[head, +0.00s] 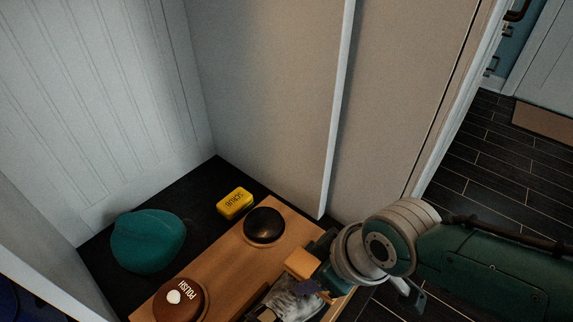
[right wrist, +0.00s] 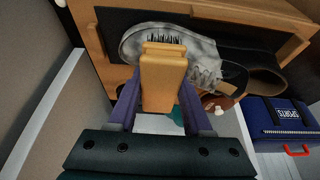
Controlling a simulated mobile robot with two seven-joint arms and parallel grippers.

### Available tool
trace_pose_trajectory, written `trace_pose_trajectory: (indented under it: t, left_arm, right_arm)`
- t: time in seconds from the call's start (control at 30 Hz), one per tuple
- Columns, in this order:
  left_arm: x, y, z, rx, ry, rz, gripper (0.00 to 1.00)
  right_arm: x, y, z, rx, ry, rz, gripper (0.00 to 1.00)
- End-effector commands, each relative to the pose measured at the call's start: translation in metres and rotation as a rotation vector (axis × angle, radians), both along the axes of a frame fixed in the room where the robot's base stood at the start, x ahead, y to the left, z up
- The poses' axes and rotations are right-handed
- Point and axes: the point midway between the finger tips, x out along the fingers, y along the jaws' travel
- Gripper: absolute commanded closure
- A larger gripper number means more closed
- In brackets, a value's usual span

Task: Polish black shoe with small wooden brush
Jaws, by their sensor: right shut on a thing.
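My right gripper (head: 318,270) is shut on a small wooden brush (head: 300,263). In the right wrist view my right gripper (right wrist: 160,104) grips the block of the brush (right wrist: 162,80), and its dark bristles face a shoe. This shoe (right wrist: 135,45) looks grey and whitish, as if dusty, with laces. It also shows at the bottom of the head view (head: 290,306), partly hidden by my gripper and the brush. I cannot tell whether the bristles touch it. A darker shoe-like shape (right wrist: 262,80) lies beside it. My left gripper is not in view.
The wooden box or bench top (head: 215,262) holds a black dome (head: 263,224) and a brown polish tin (head: 178,300). A yellow scrub sponge (head: 235,203) and a teal bundle (head: 147,241) lie behind. A blue box (right wrist: 270,118) stands right. Walls close the back.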

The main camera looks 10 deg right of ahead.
Motion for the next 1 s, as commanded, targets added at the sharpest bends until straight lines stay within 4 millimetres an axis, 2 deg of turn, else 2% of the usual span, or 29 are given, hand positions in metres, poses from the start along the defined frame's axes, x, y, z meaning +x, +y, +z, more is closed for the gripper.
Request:
trace_pose_trajectory:
  t: [0.37,0.8,1.0]
  left_arm:
    - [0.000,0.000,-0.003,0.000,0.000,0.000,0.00]
    - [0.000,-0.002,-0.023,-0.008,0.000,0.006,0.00]
    - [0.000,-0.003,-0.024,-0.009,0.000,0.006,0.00]
  right_arm:
    - [0.002,0.001,-0.002,0.001,-0.001,0.000,0.95]
    - [0.025,0.020,-0.002,0.001,-0.002,0.000,0.95]
    - [0.029,0.022,0.001,0.000,0.000,0.000,0.95]
